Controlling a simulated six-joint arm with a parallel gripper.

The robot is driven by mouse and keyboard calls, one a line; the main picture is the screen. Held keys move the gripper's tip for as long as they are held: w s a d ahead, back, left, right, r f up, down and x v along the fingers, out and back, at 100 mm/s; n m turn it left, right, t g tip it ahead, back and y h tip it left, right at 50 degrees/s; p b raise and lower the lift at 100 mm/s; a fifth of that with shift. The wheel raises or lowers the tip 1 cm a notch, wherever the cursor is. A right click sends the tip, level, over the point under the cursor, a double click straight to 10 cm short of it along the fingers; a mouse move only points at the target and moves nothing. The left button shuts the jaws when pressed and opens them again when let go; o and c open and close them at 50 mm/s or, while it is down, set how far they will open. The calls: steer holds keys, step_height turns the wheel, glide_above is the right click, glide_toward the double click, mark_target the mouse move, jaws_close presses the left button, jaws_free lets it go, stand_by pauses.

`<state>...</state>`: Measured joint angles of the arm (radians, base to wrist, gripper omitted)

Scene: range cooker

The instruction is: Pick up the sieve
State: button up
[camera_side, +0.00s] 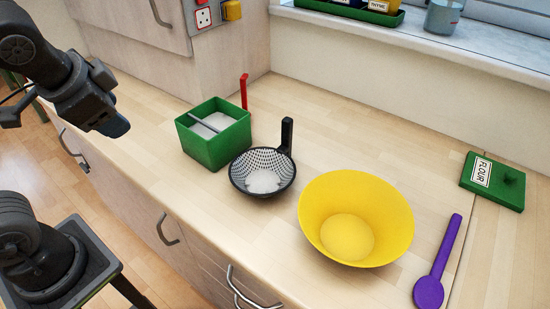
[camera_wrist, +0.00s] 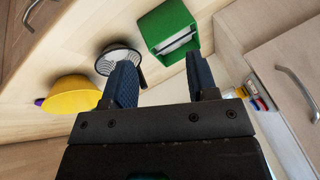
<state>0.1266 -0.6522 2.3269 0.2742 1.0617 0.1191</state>
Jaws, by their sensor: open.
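The sieve (camera_side: 262,172) is a round dark-rimmed mesh bowl with an upright black handle (camera_side: 287,136). It sits on the wooden worktop between a green box and a yellow bowl, and something white shows in its bottom. In the wrist view the sieve (camera_wrist: 119,58) is partly hidden behind my left finger. My gripper (camera_wrist: 165,82) is open and empty, with its two blue fingers apart. In the side view my arm's end (camera_side: 114,127) is at the upper left, above the worktop's front edge, well apart from the sieve.
The green box (camera_side: 208,152) holds white powder and a grey bar, with a red upright piece (camera_side: 244,92) behind it. The yellow bowl (camera_side: 312,205) stands right of the sieve. A purple spoon (camera_side: 430,291) and green flour lid (camera_side: 492,182) lie farther right. A wall rises behind.

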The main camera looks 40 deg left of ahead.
steer(key=w+d+m+t+y, duration=0.1)
steer(key=w+m+t+y, duration=0.55)
steer(key=m, duration=0.85)
steer(key=w+d+m+t+h, duration=0.3)
steer(key=w+d+m+h, duration=0.1)
steer(key=d+m, duration=0.45)
steer(key=w+d+m+t+h, duration=0.3)
steer(key=d+m+h, duration=0.1)
steer(key=d+m, duration=0.4)
glide_toward(285, 128)
steer(key=s, duration=0.3)
steer(key=shift+s+d+r, duration=0.1)
steer(key=shift+s+r, duration=0.05)
steer(key=shift+f, duration=0.3)
steer(key=shift+w, duration=0.5)
steer(key=w, duration=1.3)
steer(key=shift+a, duration=0.35)
steer(key=shift+s, duration=0.1)
